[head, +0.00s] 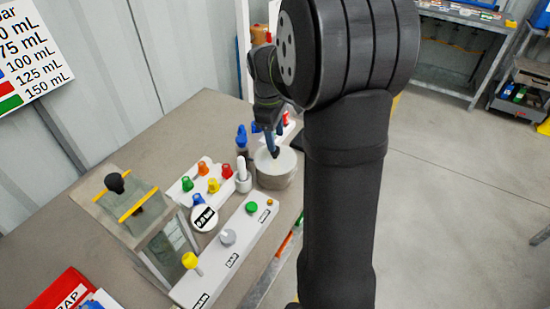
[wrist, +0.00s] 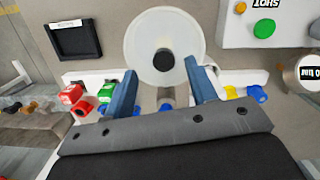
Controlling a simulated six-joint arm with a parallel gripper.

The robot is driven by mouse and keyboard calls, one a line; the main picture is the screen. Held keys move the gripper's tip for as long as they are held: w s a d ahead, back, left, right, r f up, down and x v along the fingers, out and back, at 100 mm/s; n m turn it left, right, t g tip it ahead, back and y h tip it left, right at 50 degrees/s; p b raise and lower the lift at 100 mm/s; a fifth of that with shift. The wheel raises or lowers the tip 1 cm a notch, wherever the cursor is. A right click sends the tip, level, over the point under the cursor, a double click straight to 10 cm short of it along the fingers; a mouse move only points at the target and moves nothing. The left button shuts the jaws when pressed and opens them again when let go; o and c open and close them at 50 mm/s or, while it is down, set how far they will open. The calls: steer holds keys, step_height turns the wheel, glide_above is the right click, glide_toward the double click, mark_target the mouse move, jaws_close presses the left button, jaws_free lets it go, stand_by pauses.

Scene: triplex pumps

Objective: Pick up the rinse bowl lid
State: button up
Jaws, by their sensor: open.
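The rinse bowl lid is a pale round disc with a black knob. It shows in the wrist view (wrist: 140,35), its knob between and slightly ahead of my fingertips. In the head view the lid (head: 287,157) sits on top of the round white rinse bowl (head: 276,180) at the back right of the bench. My gripper (head: 274,153) points down over the lid in the head view and hides the knob there. In the wrist view my gripper (wrist: 164,72) has its two blue fingers apart with nothing held. I cannot tell whether the fingertips touch the lid.
A white rack (head: 188,176) with coloured caps stands left of the bowl, with a white pestle-like item (head: 242,176) between them. A long white panel (head: 237,250) with coloured knobs lies in front. A glass-sided box (head: 120,205) stands at left. A black-framed tray (wrist: 77,40) lies beside the bowl.

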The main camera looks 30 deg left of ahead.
mark_target(275, 155)
steer(key=shift+s+d+f, duration=0.1)
steer(key=shift+s+f, duration=0.05)
steer(key=shift+f, duration=2.55)
jaws_close()
steer(key=shift+r, duration=0.15)
